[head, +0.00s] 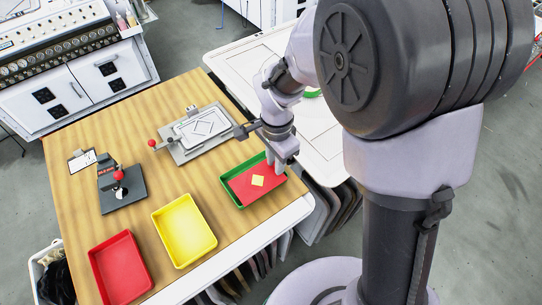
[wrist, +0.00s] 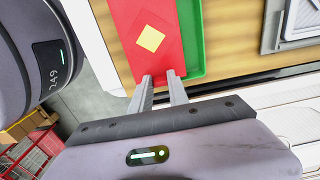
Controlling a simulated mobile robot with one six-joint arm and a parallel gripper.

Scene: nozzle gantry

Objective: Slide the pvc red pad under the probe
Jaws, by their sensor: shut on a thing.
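The red pad (head: 241,186) is a flat red sheet with a yellow diamond mark (head: 257,181), lying in or just over the green tray (head: 232,204). My gripper (head: 280,168) is at the pad's right end and shut on it. In the wrist view the fingertips (wrist: 160,76) meet the near edge of the red pad (wrist: 130,25), with the green tray (wrist: 195,45) beside it. Whether the pad touches the tray floor is unclear.
A yellow tray (head: 184,230) and a red tray (head: 121,268) stand along the table's front. A grey framed plate fixture (head: 197,133) with a red-knobbed lever lies behind the green tray. A small clipboard (head: 82,160) is at the far left. The wooden table (head: 165,190) is bare between them.

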